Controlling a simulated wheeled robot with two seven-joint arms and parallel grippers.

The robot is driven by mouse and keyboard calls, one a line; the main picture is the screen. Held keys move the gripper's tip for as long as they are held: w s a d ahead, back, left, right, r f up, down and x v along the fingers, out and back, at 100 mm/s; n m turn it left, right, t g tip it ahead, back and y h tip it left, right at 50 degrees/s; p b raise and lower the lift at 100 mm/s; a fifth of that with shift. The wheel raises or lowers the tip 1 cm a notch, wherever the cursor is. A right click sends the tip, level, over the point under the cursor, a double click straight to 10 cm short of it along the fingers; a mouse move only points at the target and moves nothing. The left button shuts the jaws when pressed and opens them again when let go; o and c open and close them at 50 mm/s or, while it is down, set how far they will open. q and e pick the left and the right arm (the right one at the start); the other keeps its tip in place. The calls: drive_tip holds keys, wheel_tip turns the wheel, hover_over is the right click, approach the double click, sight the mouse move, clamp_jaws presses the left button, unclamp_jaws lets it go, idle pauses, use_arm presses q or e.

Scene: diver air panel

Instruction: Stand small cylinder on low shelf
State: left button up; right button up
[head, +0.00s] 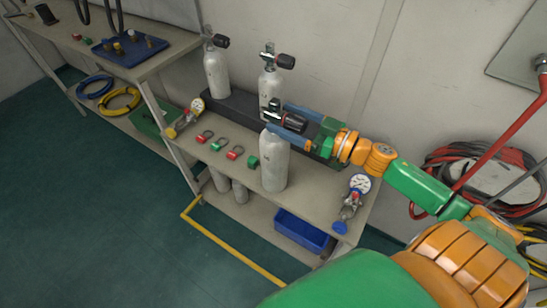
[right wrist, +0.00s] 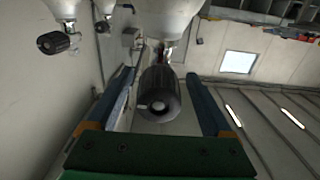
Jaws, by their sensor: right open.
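A pale grey small cylinder (head: 274,163) with a black-knobbed valve stands upright at the front of the bench top. My right gripper (head: 277,119) is open at its valve, with one blue finger on each side of the black knob. In the right wrist view the knob (right wrist: 160,95) lies between the two spread fingers (right wrist: 160,76), with a visible gap on each side. The low shelf (head: 262,212) is under the bench; two grey cylinders (head: 240,191) stand on its left part, their tops hidden by the bench top. My left gripper is out of view.
Two similar cylinders (head: 216,75) (head: 269,90) stand behind at a black rack (head: 236,108). Shackles (head: 219,144), a green block (head: 253,162) and gauged regulators (head: 350,200) lie on the bench top. A blue bin (head: 303,232) occupies the low shelf's right part.

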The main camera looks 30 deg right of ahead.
sight(275, 113)
drive_tip(key=x, duration=0.3)
drive_tip(key=shift+w+f, duration=0.1)
drive_tip(key=shift+w, duration=0.1)
clamp_jaws()
idle(0.3)
